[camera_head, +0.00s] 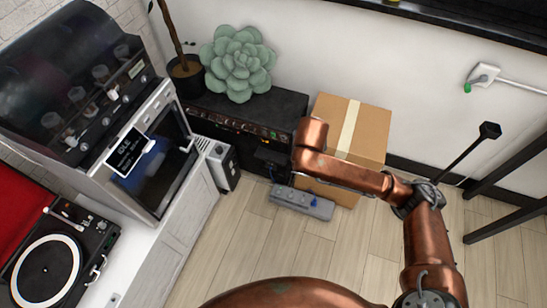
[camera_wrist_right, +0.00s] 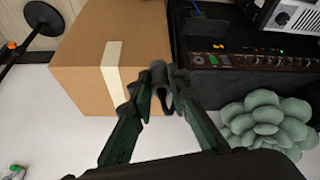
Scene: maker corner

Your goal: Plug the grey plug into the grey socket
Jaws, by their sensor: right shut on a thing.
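The grey plug (camera_wrist_right: 159,76) shows as a small dark grey piece in the right wrist view. My right gripper (camera_wrist_right: 158,92) is shut on it, with one finger on each side. In the head view my right gripper (camera_head: 272,156) is a dark shape in front of the black amplifier, left of the cardboard box; the plug cannot be made out there. A grey power strip (camera_head: 289,198) lies on the floor below the gripper, with a blue piece at its right end. I cannot tell which socket is the grey one. My left gripper is not in view.
The black amplifier (camera_head: 240,116) carries a green succulent (camera_head: 238,62). A cardboard box (camera_head: 368,130) stands right of it. A light grey box (camera_head: 222,164) with a handle stands left. A wall outlet (camera_head: 485,73) holds a green piece.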

